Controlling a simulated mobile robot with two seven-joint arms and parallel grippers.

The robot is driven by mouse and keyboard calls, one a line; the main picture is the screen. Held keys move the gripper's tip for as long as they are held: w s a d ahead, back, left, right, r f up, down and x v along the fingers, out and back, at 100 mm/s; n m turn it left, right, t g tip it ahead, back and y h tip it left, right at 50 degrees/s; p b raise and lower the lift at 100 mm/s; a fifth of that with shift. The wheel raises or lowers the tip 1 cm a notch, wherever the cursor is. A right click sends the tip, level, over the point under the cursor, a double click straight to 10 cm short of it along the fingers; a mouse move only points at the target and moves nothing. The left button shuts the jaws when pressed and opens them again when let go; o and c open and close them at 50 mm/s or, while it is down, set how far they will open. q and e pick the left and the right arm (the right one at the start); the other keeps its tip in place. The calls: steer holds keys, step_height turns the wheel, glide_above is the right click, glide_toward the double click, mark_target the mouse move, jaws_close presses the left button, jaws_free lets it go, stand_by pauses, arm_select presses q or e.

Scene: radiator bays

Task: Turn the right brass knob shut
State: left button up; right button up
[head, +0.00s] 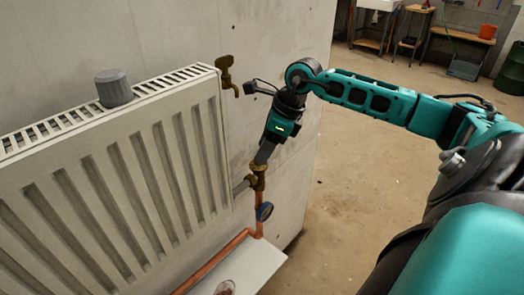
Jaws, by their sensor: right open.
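The brass knob (258,168) tops a brass valve at the right end of the white radiator (110,185), above a copper pipe. My right gripper (262,158) points down at the knob from above, its fingertips at or very near the knob. It is open. Whether the fingers touch the knob or straddle it, I cannot tell at this size. My left gripper is out of view.
A brass tap (227,75) sticks out of the wall above the radiator's right end. A grey ridged cap (114,88) stands on the radiator. A blue round handle (264,211) sits below the valve, by the copper pipe (215,261). Clear floor lies right.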

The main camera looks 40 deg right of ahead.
steer(key=shift+x, duration=1.1)
jaws_close()
